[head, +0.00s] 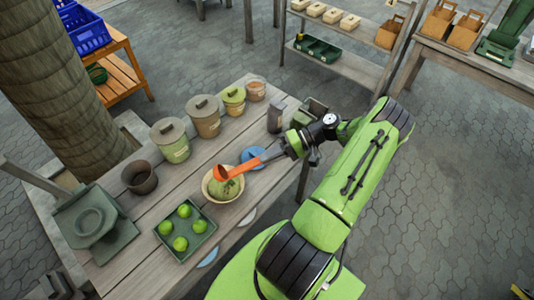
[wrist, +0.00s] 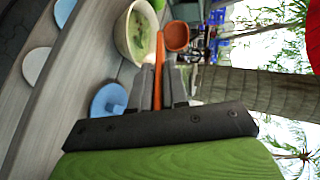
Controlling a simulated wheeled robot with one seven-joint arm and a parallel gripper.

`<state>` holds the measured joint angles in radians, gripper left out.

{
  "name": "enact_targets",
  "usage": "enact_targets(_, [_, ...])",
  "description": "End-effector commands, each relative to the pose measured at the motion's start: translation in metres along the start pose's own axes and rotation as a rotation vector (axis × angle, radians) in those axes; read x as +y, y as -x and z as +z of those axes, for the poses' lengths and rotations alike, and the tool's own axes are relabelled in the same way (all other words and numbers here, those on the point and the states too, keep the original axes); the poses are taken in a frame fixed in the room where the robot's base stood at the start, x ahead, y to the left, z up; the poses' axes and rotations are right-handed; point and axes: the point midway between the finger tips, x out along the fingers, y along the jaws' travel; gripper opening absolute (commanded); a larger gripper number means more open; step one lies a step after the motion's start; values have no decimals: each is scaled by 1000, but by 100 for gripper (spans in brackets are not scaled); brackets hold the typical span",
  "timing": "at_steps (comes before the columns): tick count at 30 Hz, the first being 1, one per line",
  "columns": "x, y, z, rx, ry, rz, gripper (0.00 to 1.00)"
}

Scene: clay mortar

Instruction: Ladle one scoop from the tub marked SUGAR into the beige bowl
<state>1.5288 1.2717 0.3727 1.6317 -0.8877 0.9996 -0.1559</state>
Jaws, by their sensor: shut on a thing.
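My gripper (head: 283,151) is shut on the handle of an orange ladle (head: 248,164); it also shows in the wrist view (wrist: 158,70). The ladle's cup is above the left part of the beige bowl (head: 232,198), near its rim. Whether it touches the bowl, and what the cup holds, I cannot tell. The bowl stands on the table with something green in it; in the wrist view the bowl (wrist: 123,42) is left of the ladle. Several tubs stand in a row behind: a lidded green-and-grey one (head: 172,152), a tan one (head: 207,126), a yellow-green one (head: 234,107) and an orange-brown one (head: 256,93). Their labels are unreadable here.
A green tray (head: 168,244) of green fruit is front left of the bowl. A blue disc (head: 253,152) lies beside the bowl under the ladle. A dark brown pot (head: 139,180), a grey-green scale-like object (head: 89,222) and a grey canister (head: 276,117) also stand on the table.

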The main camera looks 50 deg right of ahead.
Motion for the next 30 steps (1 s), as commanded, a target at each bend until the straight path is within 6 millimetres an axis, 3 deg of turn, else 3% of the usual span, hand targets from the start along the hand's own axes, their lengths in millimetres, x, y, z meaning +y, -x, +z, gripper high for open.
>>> enact_targets(1, [-20, 3, 0, -7, 5, 59, 0])
enact_targets(11, [-79, 3, -2, -13, 13, 452, 0])
enact_targets(19, [-128, -30, -2, -22, 20, 819, 0])
enact_targets(24, [-147, -44, -3, -25, 14, 983, 0])
enact_targets(30, [-155, -49, -3, -21, 7, 1058, 0])
